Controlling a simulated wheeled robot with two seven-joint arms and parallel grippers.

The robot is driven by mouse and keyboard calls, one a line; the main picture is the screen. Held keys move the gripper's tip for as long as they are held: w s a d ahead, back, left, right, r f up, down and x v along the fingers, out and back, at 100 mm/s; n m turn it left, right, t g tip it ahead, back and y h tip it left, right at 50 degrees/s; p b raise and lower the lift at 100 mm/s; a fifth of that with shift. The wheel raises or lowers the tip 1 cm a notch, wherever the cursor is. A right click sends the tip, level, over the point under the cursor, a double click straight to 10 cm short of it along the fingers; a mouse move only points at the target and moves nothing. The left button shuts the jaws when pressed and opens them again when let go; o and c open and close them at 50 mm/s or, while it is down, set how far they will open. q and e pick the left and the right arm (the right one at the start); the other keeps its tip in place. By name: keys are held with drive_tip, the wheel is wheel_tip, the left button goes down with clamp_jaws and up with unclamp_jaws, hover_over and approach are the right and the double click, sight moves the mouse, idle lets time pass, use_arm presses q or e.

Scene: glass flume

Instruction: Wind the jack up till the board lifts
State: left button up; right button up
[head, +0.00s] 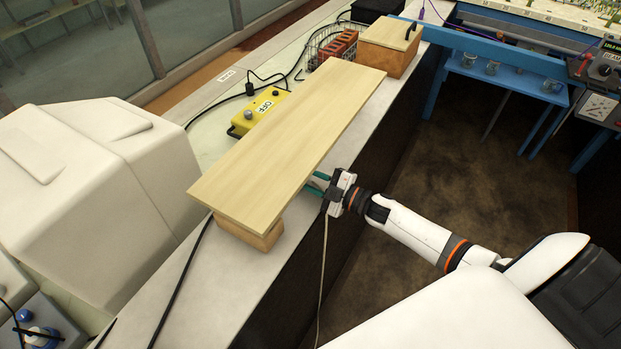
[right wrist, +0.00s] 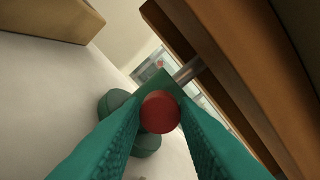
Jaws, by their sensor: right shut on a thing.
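The pale wooden board (head: 290,135) lies flat and long across the narrow bench in the head view. Its near end is over a wooden block (head: 250,232); I cannot see a gap there. My right gripper (head: 318,184) reaches in at the board's right edge, with green fingertips partly under it. In the right wrist view the fingers are shut on the jack's knob, which has a red round end (right wrist: 160,112) and dark green lobes (right wrist: 116,104). A metal shaft (right wrist: 188,71) runs from it toward brown wood (right wrist: 215,65). The jack's body is hidden under the board. My left gripper is not in view.
A yellow box marked OFF (head: 262,110) sits left of the board. A wire basket with orange blocks (head: 338,48) and a lidded wooden box (head: 390,50) stand beyond it. A large white casing (head: 90,180) is at left. Cables cross the bench (head: 165,305).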

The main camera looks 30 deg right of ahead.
drive_tip(key=shift+f, duration=0.1)
idle(0.4)
drive_tip(key=o, duration=1)
drive_tip(key=shift+s+d+f, duration=0.1)
drive_tip(key=shift+s+d, duration=0.2)
drive_tip(key=shift+s, duration=0.2)
drive_tip(key=shift+b+v, duration=1.85)
drive_tip(key=shift+v, duration=3.6)
drive_tip(key=shift+d, duration=0.1)
